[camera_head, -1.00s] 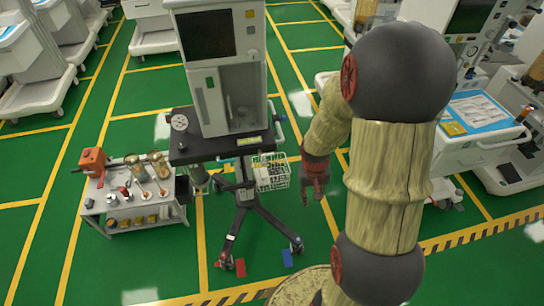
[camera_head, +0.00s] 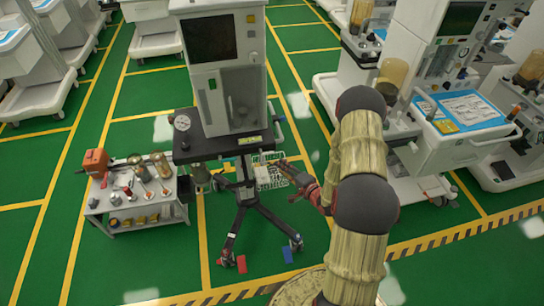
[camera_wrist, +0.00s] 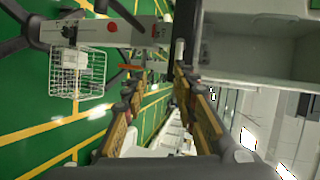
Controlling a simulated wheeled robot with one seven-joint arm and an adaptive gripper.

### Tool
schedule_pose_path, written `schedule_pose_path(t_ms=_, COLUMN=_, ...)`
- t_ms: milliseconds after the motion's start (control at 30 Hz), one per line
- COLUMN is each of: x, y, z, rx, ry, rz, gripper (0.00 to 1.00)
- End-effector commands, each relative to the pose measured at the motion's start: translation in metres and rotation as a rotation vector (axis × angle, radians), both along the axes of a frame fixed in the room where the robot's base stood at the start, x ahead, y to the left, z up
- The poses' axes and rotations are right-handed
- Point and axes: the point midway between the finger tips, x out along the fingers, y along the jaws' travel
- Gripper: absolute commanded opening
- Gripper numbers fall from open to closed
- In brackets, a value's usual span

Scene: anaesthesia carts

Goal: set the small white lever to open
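I cannot make out the small white lever for certain. A small pale upright piece (camera_wrist: 179,52) shows beyond my fingertips in the wrist view, but I cannot tell whether it is the lever. The tall white anaesthesia cart (camera_head: 215,85) stands left of my arm in the head view, with a dark shelf (camera_head: 205,148) and a thin stand below it. My gripper (camera_head: 287,172) is beside the stand, in front of the white wire basket (camera_head: 268,158). In the wrist view my gripper (camera_wrist: 158,75) has its fingers apart with nothing between them.
A low grey trolley (camera_head: 140,215) with jars and an orange device (camera_head: 95,161) stands at the left. The wire basket also shows in the wrist view (camera_wrist: 78,75). Another white cart (camera_head: 460,140) stands right of my arm. Green floor in front is mostly clear.

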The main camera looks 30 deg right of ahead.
Motion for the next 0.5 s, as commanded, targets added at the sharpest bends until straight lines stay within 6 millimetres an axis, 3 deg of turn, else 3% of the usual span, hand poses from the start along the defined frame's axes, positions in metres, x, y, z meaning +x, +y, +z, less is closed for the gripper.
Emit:
schedule_pose_path(t_ms=133, x=0.005, y=0.0, z=0.023, rx=0.12, ry=-0.076, rz=-0.028, gripper=0.28)
schedule_pose_path(t_ms=267, x=0.012, y=0.002, z=0.021, rx=0.144, ry=-0.071, rz=-0.031, gripper=0.28)
schedule_pose_path(t_ms=500, x=0.046, y=0.006, z=0.014, rx=0.141, ry=-0.07, rz=-0.031, gripper=0.28)
